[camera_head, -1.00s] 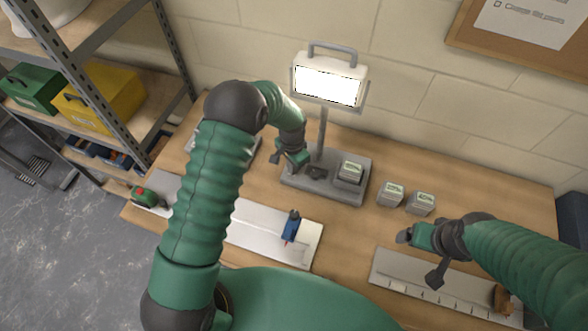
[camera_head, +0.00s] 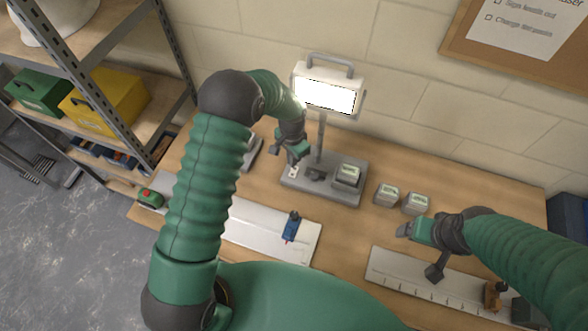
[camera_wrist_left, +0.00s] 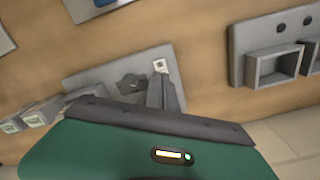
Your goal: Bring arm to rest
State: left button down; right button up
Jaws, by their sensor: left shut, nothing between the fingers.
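My left gripper (camera_head: 290,163) is shut and empty. It hangs over the left end of a grey stand base (camera_head: 330,190) on the bench. In the left wrist view its fingers (camera_wrist_left: 163,85) lie together above the base (camera_wrist_left: 88,78), beside a small white tag with a dark square (camera_wrist_left: 160,65). A grey block with a pale label (camera_head: 348,174) sits on the right part of the base. My right gripper (camera_head: 405,230) is held over the bench at the right, near a marked white strip (camera_head: 400,275). Its fingers are too small to read.
A lit lamp panel (camera_head: 325,95) stands on the base's post. Two grey labelled blocks (camera_head: 387,194) (camera_head: 417,204) stand right of it. A white board with a blue piece (camera_head: 291,228) lies in front. Shelves with a yellow box (camera_head: 108,102) stand left.

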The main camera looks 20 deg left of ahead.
pick_arm(q)
jog(key=shift+s+b, duration=0.15)
jog(key=shift+b, duration=0.25)
jog(key=s+r+n+t+b, duration=0.1)
jog(key=s+n+b, duration=0.2)
jog(key=s+b, duration=0.3)
jog(key=s+a+r+n+t+b, duration=0.1)
jog(key=s+b, duration=0.5)
jog(key=s, duration=0.6)
jog(key=shift+s+r+n+t, duration=0.3)
jog(key=shift+r+n, duration=0.2)
jog(key=shift+n, duration=0.5)
jog(key=shift+w+a, duration=0.15)
jog(key=shift+w, duration=0.05)
jog(key=shift+s, duration=0.15)
